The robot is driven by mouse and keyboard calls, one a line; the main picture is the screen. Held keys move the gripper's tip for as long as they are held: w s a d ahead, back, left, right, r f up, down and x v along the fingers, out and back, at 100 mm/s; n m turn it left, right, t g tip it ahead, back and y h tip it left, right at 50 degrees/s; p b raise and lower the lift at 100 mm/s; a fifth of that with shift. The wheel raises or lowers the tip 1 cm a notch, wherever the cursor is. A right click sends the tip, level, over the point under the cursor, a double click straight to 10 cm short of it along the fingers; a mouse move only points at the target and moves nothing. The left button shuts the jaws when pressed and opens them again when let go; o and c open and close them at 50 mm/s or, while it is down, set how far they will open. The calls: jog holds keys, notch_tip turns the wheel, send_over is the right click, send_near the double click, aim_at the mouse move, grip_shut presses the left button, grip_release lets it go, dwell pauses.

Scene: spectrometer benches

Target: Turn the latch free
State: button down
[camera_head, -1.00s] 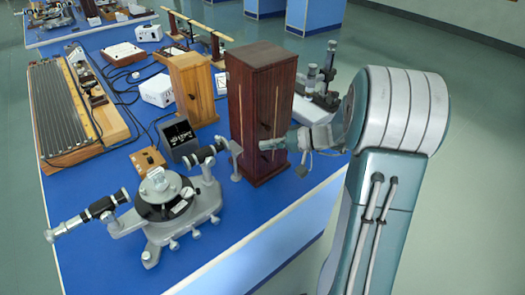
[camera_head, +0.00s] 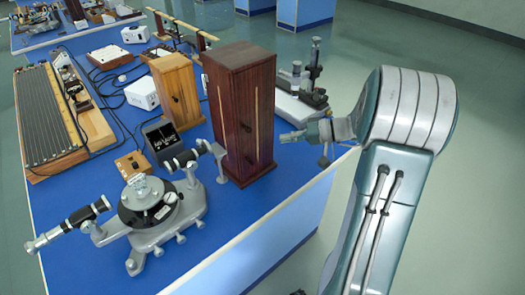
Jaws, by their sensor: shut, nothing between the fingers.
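A tall dark red-brown wooden cabinet (camera_head: 233,112) stands upright near the right edge of the blue bench. A small dark latch (camera_head: 247,127) shows about halfway up its front face, between two pale vertical strips. It is too small to tell how the latch is turned. My gripper (camera_head: 284,138) is to the right of the cabinet, at about the latch's height in the picture. It is shut and empty, pointing left, with a visible gap between its tips and the cabinet.
A spectrometer (camera_head: 150,205) stands on the bench (camera_head: 230,215) front left, its telescope end close to the cabinet. A lighter wooden cabinet (camera_head: 177,92) stands behind left. A microscope-like instrument (camera_head: 300,85) stands behind my gripper. Open floor lies to the right.

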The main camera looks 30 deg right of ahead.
jog(key=d+f, duration=0.3)
jog(key=d, duration=0.2)
send_near(244, 158)
jog(key=w, duration=0.1)
jog(key=w+a, duration=0.1)
jog(key=w, duration=0.1)
jog(key=shift+w+r, duration=0.2)
jog(key=a, duration=0.1)
jog(key=f, duration=0.1)
jog(key=a, duration=0.1)
jog(key=shift+s+a+f, duration=0.25)
jog(key=shift+a+f, duration=0.05)
jog(key=shift+s+a+f, duration=0.1)
jog(key=shift+a+f, duration=0.1)
jog(key=shift+a, duration=0.15)
jog(key=shift+a, duration=0.1)
